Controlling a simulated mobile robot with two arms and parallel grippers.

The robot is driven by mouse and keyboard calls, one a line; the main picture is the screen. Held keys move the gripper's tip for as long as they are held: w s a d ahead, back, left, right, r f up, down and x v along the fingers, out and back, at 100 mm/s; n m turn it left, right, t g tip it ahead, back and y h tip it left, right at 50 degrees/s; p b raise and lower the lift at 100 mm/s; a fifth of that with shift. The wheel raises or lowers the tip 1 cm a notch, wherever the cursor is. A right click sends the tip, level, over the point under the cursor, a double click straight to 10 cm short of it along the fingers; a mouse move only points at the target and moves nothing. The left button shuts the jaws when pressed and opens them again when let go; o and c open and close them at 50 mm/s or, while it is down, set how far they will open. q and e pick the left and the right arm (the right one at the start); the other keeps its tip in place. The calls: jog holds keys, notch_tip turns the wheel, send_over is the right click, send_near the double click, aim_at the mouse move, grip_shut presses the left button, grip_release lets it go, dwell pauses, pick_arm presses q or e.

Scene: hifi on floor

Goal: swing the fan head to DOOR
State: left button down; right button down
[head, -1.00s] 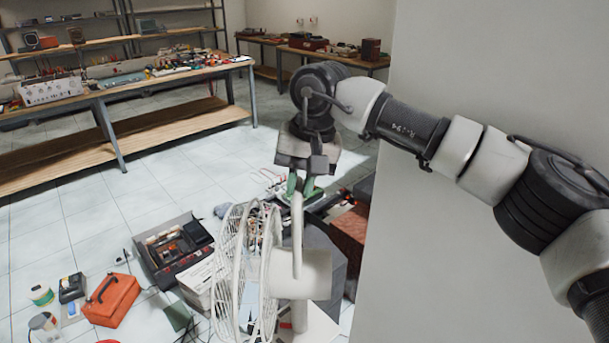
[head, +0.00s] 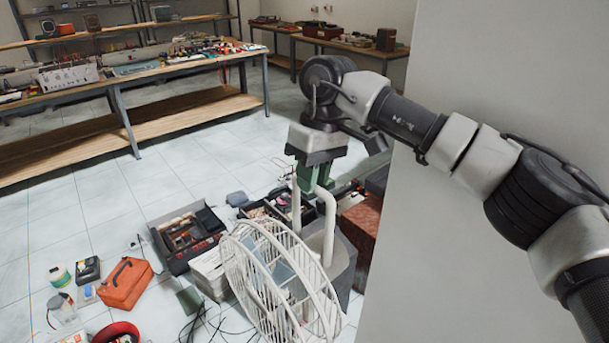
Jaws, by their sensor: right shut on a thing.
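The fan is white, with a round wire cage (head: 275,285) facing down and left in the head view. Its white handle (head: 329,235) arches up behind the cage as a bent tube. My right gripper (head: 316,180), with green fingers, comes down from above and is shut on the top of the handle. The gripper hides part of that tube. The fan's base is mostly hidden behind the cage. No door or DOOR mark can be made out. My left gripper is not in view.
A pale wall (head: 480,235) stands close on the right, behind my right arm. An orange toolbox (head: 126,285), a dark case (head: 187,236), a red bowl (head: 117,333) and loose cables lie on the floor left of the fan. A workbench (head: 150,75) stands behind.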

jog(key=shift+r+n, duration=0.1)
jog(key=shift+n, duration=0.3)
jog(key=c, duration=1.1)
grip_release()
notch_tip(320, 180, up, 10)
jog(key=w+d+p, duration=0.1)
jog(key=p, duration=0.5)
jog(key=shift+w+d+r, duration=0.15)
jog(key=shift+w+r, duration=0.1)
jog(key=shift+w, duration=0.05)
